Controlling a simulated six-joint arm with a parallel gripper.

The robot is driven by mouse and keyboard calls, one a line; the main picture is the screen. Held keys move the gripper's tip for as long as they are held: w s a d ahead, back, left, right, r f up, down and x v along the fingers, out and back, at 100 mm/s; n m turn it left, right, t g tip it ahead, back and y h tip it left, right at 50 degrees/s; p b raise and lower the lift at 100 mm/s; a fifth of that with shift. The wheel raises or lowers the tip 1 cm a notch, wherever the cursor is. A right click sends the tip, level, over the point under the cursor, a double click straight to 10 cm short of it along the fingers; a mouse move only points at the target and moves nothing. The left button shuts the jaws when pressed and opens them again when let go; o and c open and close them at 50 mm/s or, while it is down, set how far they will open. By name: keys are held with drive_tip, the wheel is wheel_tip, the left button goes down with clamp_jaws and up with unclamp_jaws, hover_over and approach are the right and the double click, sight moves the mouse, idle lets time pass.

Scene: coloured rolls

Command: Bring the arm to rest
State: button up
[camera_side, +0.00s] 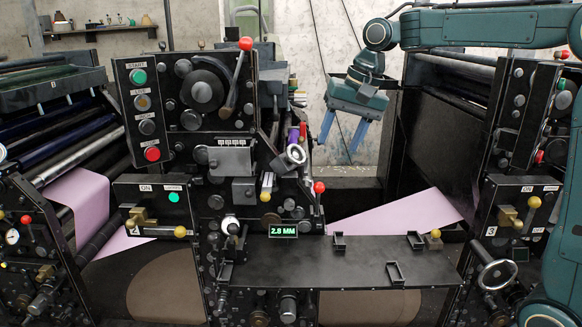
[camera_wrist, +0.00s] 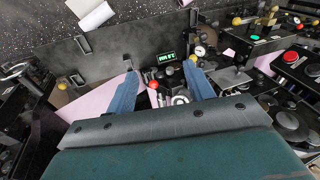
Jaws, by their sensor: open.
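My gripper (camera_side: 341,136) hangs from the teal arm in the upper middle of the side view, its two blue fingers pointing down and spread apart. Nothing is between them. It is above and behind the black shelf (camera_side: 350,265), clear of the machine parts. In the wrist view my gripper (camera_wrist: 160,72) also shows both fingers apart, with the machine's front beyond them. No coloured roll is held.
A black control panel (camera_side: 190,95) with buttons and a red-knobbed lever stands left of my gripper. Pink web (camera_side: 400,211) runs behind the shelf. A lit display (camera_side: 283,230) reads 2.8 MM. A white piece (camera_wrist: 97,17) lies on the speckled floor.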

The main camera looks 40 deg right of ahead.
drive_tip(key=s+a+f+n, duration=0.1)
drive_tip(key=s+f+n, duration=0.1)
drive_tip(key=s, duration=0.6)
drive_tip(key=s+a+f+n+t, duration=0.1)
drive_tip(key=s+f+n, duration=0.1)
drive_tip(key=s, duration=0.6)
drive_tip(key=s+a+f+n+t+h, duration=0.1)
drive_tip(key=s+n, duration=0.3)
drive_tip(key=s, duration=0.4)
drive_tip(key=shift+s+a+f, duration=0.3)
drive_tip(key=shift+s+f, duration=0.05)
drive_tip(key=shift+f, duration=0.5)
